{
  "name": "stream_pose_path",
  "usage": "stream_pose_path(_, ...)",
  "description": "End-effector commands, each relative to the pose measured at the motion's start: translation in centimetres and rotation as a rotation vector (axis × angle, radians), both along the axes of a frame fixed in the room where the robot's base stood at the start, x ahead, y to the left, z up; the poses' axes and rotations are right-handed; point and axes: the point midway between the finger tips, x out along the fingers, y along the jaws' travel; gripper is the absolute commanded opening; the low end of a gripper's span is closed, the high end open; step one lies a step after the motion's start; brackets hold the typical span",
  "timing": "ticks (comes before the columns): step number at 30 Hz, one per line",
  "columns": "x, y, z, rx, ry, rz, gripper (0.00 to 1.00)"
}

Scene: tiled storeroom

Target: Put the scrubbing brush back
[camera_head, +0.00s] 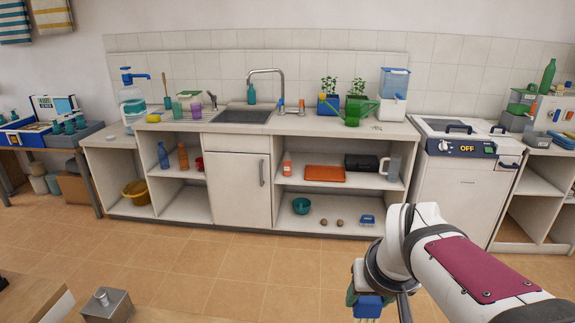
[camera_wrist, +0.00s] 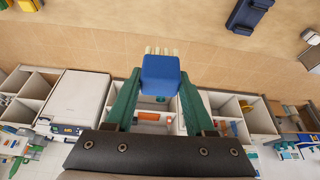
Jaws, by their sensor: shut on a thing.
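My gripper (camera_wrist: 160,82) has green fingers and is shut on the scrubbing brush (camera_wrist: 161,74), a blue block with pale bristles. In the wrist view the bristles point away from my gripper. In the head view the brush (camera_head: 368,306) shows at the bottom, right of centre, below my wrist, held in front of the cabinets and clear of them. My gripper (camera_head: 366,296) is largely hidden there by the wrist. A small blue item (camera_head: 367,219) lies on the lower right shelf of the sink cabinet; it is too small to identify.
The sink counter (camera_head: 225,126) carries a watering can (camera_head: 355,111), plants and bottles. Its open shelves hold an orange tray (camera_head: 325,174), a teal bowl (camera_head: 301,205) and two small round brown things. A white appliance (camera_head: 460,185) stands right. Tiled floor (camera_head: 200,265) is open in front.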

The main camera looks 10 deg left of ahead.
Motion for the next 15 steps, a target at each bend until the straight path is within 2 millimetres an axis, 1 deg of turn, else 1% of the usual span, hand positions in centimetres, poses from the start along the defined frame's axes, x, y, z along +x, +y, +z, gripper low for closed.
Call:
stream_pose_path(2, 1.7, 2.1, -0.8, 0.001, 0.005, 0.07, 0.0)
stream_pose_path(5, 4.1, 5.9, -2.4, 0.002, 0.009, 0.183, 0.0)
stream_pose_path(8, 6.4, 10.6, -4.5, 0.003, 0.009, 0.31, 0.0)
stream_pose_path(9, 7.1, 12.7, -5.6, 0.003, 0.01, 0.363, 0.0)
stream_pose_path(10, 7.6, 14.4, -6.5, 0.003, 0.01, 0.405, 0.0)
stream_pose_path(11, 8.0, 16.1, -7.4, 0.004, 0.009, 0.446, 0.0)
stream_pose_path(12, 8.4, 18.4, -8.6, 0.002, 0.009, 0.498, 0.0)
stream_pose_path(15, 8.8, 23.3, -11.5, 0.002, 0.005, 0.61, 0.0)
